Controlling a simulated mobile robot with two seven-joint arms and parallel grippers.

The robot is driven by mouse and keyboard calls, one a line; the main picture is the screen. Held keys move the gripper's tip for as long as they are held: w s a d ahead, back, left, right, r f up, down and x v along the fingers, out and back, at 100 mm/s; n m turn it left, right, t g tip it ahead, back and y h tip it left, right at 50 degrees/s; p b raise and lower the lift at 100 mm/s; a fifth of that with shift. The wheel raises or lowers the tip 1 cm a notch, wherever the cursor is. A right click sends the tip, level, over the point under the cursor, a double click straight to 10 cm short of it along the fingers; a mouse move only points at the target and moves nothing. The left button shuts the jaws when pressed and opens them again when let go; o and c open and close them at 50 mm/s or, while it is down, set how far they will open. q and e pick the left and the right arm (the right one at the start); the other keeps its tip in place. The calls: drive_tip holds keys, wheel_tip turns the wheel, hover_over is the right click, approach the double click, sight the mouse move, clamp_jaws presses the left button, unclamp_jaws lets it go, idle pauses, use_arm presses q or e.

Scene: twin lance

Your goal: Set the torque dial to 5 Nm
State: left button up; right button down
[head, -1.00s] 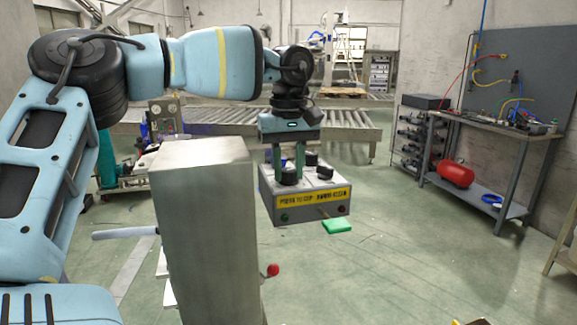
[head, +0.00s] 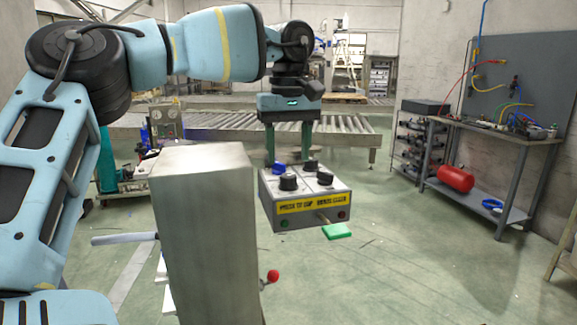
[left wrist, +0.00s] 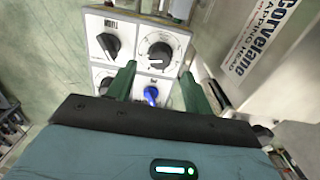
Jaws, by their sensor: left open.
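A grey control box (head: 264,214) with a yellow label strip carries black knobs and one blue knob (head: 279,168). The front-left black knob (head: 289,183) shows in the left wrist view as a round dial (left wrist: 160,54) with a ring of scale marks. The marks are too small to read, and I cannot tell for sure that it is the torque dial. My left gripper (head: 288,159) is open and empty above the box, pointing down. In the left wrist view its green fingers (left wrist: 158,72) are spread, with the blue knob between them and the scaled dial just beyond.
Another black pointer knob (left wrist: 108,45) sits beside the scaled dial. A green tab (head: 337,231) sticks out of the box's front. A tall grey metal pillar (head: 205,235) stands close to the box's left. A workbench (head: 490,130) is at the right. The floor between is clear.

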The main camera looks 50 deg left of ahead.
sight(288, 175)
use_arm(q)
drive_tip(key=shift+r, duration=1.5)
drive_tip(key=shift+r, duration=0.1)
